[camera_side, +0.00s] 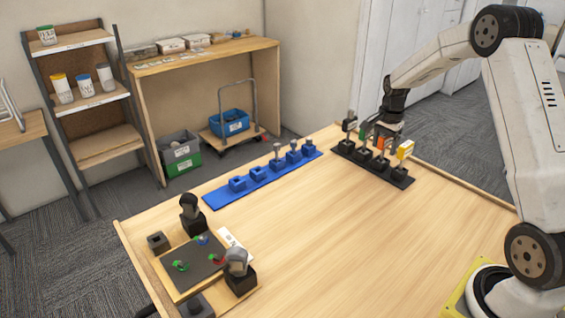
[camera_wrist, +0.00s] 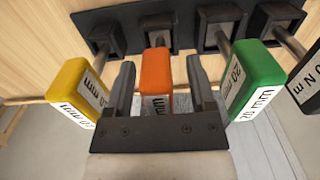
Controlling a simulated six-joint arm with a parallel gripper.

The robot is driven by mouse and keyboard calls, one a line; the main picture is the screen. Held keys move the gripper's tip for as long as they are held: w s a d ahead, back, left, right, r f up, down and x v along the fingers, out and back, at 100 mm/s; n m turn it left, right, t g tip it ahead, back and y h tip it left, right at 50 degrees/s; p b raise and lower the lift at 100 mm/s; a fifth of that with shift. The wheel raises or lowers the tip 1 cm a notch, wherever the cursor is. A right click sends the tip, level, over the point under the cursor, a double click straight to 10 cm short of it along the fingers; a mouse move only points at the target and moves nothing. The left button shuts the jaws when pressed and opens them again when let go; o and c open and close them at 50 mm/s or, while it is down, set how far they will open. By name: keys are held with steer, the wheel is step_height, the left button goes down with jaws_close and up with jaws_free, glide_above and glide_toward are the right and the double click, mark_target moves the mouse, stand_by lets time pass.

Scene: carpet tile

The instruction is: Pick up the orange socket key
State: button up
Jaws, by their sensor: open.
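The orange socket key (camera_wrist: 156,72) stands in a black rack (camera_wrist: 140,22) between a yellow key (camera_wrist: 75,88) and a green key (camera_wrist: 252,75) in the wrist view. My gripper (camera_wrist: 160,75) is open, with one finger on each side of the orange handle; I cannot tell whether either finger touches it. The lower part of the orange handle is hidden behind the gripper's body. In the side view the orange key (camera_side: 379,143) shows small in the rack (camera_side: 398,179), with my gripper (camera_side: 386,134) right at it.
The yellow (camera_side: 405,149) and green keys stand close on either side of my fingers. A black key (camera_wrist: 306,80) is beyond the green one. A blue rack (camera_side: 215,195) and a board with fixtures (camera_side: 195,268) are on the table; its middle is clear.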

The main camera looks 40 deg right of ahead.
stand_by(0.5)
jaws_close()
stand_by(1.3)
